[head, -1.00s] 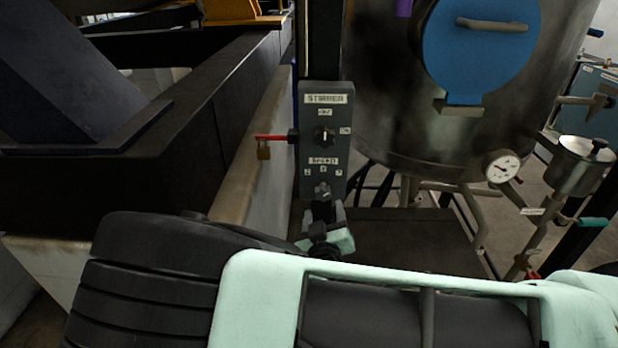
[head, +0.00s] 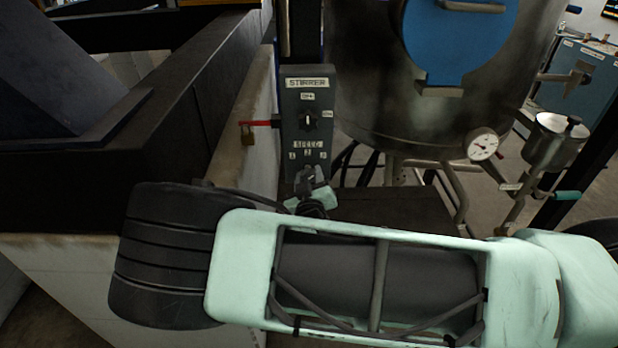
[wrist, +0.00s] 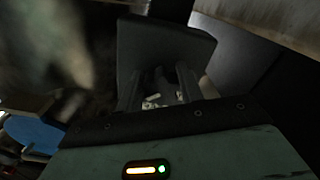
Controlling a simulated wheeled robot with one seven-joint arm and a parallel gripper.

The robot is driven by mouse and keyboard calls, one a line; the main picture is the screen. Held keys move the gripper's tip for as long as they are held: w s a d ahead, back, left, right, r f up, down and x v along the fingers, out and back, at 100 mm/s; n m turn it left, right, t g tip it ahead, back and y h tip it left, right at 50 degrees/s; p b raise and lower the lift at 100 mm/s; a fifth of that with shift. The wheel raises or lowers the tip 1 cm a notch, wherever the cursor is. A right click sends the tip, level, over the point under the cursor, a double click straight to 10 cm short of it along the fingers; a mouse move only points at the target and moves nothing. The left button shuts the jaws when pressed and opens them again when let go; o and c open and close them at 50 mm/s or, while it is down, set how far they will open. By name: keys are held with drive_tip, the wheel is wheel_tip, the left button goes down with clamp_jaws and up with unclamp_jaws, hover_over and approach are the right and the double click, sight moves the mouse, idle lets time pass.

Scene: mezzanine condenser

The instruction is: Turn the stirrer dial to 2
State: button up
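The grey stirrer box (head: 292,165) stands upright in the middle of the head view. Its upper knob (head: 308,121) sits beside the OFF and ON labels. Below the SPEED label (head: 308,145) are the marks 1, 2 and 3, with 2 at the top middle. The speed dial beneath them is mostly hidden by my gripper (head: 311,178), so I cannot read its setting. In the wrist view my gripper (wrist: 160,88) has its fingers apart in front of the dark box (wrist: 165,45). A dark shape lies between them; contact with it is unclear.
A red lever (head: 257,123) with a hanging padlock (head: 247,138) sticks out left of the box. A steel vessel (head: 375,95) with a blue hatch (head: 455,40) and a gauge (head: 483,146) stands to the right. A pale wall (head: 245,145) runs close on the left.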

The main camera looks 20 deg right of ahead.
drive_tip(key=shift+n, duration=0.3)
drive_tip(key=n+b, duration=0.2)
drive_tip(key=n, duration=0.1)
drive_tip(key=n+b, duration=0.1)
drive_tip(key=n, duration=0.5)
drive_tip(key=shift+d+r, duration=0.1)
drive_tip(key=shift+r, duration=0.05)
idle(0.5)
drive_tip(key=o, duration=1)
drive_tip(key=shift+s+b, duration=0.1)
drive_tip(key=shift+b, duration=0.2)
drive_tip(key=b+v, duration=0.3)
drive_tip(key=v, duration=1.4)
drive_tip(key=shift+s, duration=0.15)
